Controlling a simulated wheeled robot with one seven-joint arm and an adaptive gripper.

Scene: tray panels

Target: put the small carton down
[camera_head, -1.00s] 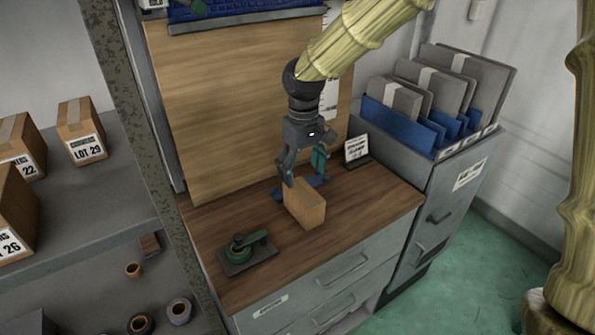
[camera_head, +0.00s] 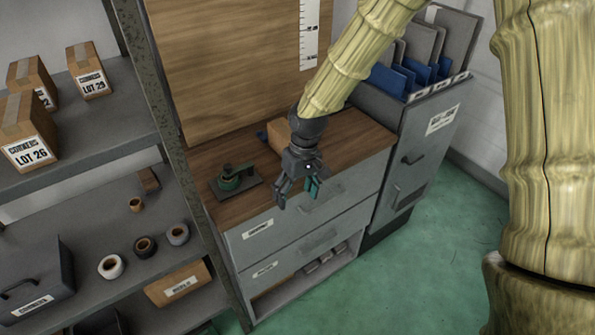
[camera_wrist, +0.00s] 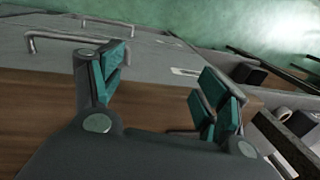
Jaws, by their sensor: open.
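The small carton (camera_head: 278,136), a plain brown box, stands on the wooden cabinet top (camera_head: 352,145) in the head view. My arm and gripper hide part of it. My gripper (camera_head: 297,198) is open and empty, on the near side of the carton and apart from it. Its fingers point down in front of the top drawer in the head view. The wrist view shows the spread teal-padded fingers (camera_wrist: 168,78) with nothing between them. I cannot make out the carton in that view.
A green-handled device on a dark plate (camera_head: 236,182) sits left of the carton. A file rack (camera_head: 432,90) stands at the right. Shelves on the left hold labelled cartons (camera_head: 30,148) and several rolls. Drawer handles (camera_head: 322,199) stick out in front. Green floor is open at the front right.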

